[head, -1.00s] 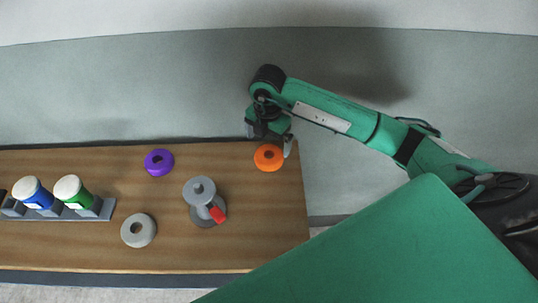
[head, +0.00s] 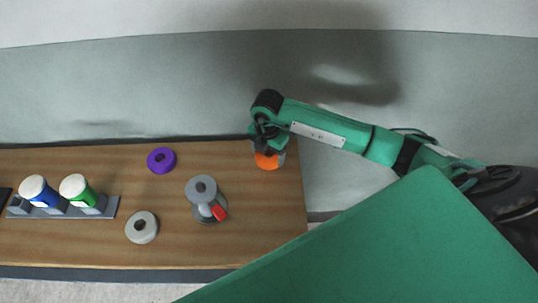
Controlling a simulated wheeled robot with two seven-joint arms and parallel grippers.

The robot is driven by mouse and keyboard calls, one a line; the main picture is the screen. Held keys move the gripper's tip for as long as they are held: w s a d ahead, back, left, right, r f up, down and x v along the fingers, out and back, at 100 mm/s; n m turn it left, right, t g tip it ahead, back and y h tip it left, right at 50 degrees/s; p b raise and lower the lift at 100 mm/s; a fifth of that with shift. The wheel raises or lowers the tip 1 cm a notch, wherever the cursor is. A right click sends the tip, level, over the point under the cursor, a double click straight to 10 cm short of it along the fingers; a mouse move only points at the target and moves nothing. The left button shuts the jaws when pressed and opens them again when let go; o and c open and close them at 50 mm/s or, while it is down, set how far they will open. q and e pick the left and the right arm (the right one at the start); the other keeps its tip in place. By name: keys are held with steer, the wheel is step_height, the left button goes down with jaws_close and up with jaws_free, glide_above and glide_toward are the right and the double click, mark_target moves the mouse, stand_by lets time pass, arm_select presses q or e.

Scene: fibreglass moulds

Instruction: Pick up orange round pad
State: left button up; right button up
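The orange round pad (head: 267,161) lies on the wooden table near its far right corner. My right gripper (head: 268,154) is directly over the pad and covers its far part. Its fingers reach down at the pad's sides, but I cannot tell whether they touch it or how far apart they are. My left gripper is not in view.
A purple round pad (head: 161,160) and a grey round pad (head: 141,227) lie on the wooden table (head: 262,228). A rack (head: 110,207) holds blue (head: 41,191) and green (head: 78,189) containers.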

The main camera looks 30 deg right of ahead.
steer(key=shift+c, duration=1)
